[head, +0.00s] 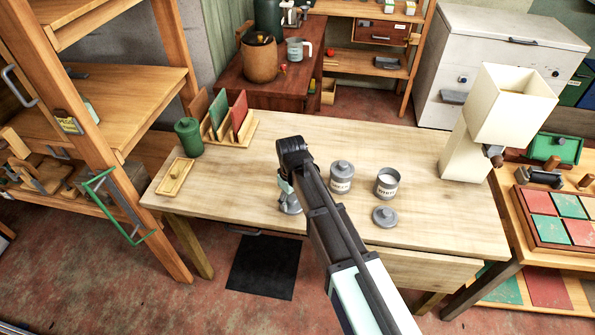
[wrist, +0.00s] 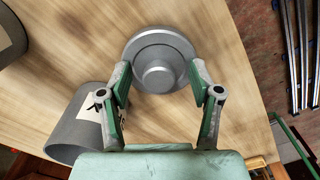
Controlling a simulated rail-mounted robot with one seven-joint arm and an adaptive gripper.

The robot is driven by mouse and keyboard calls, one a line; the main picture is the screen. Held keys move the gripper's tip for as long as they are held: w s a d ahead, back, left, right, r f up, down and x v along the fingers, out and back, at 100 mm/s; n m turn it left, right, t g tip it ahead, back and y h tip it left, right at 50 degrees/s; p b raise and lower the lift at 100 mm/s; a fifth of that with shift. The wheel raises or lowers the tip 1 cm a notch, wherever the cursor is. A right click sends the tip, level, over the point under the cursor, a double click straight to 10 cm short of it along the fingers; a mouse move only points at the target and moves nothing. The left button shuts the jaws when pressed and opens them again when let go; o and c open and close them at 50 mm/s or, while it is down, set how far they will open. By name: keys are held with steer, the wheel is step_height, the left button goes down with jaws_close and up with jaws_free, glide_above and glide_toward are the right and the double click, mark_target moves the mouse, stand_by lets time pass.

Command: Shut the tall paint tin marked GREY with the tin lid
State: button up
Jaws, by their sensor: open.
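My gripper (head: 289,195) is over the front middle of the workbench, pointing down. In the wrist view, its open fingers (wrist: 163,92) are either side of the lower part of a round grey lid (wrist: 158,58) with a raised knob. Nothing is gripped. A grey tin (wrist: 78,135) with a pale label is close by at lower left in the wrist view; its label cannot be read, and gripper parts cover some of it. In the head view, a lidded tin (head: 341,178), an open tin (head: 387,184) with white contents and a loose knobbed lid (head: 385,216) stand right of my arm.
The workbench (head: 440,222) has bare room at front right. A cream lamp (head: 465,158) stands at its right end. A green canister (head: 188,136), a rack of coloured panels (head: 226,120) and a small wooden tray (head: 175,177) are at left.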

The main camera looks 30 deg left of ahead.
steer(key=shift+d+f, duration=0.15)
steer(key=shift+f, duration=0.15)
jaws_close()
steer(key=shift+s+f, duration=0.1)
steer(key=shift+r, duration=0.2)
steer(key=shift+r+p, duration=0.65)
steer(key=shift+r, duration=0.05)
steer(key=shift+r+p, duration=0.55)
steer(key=shift+r, duration=0.5)
steer(key=shift+r+p, duration=1.55)
steer(key=shift+r, duration=0.95)
steer(key=shift+a, duration=0.2)
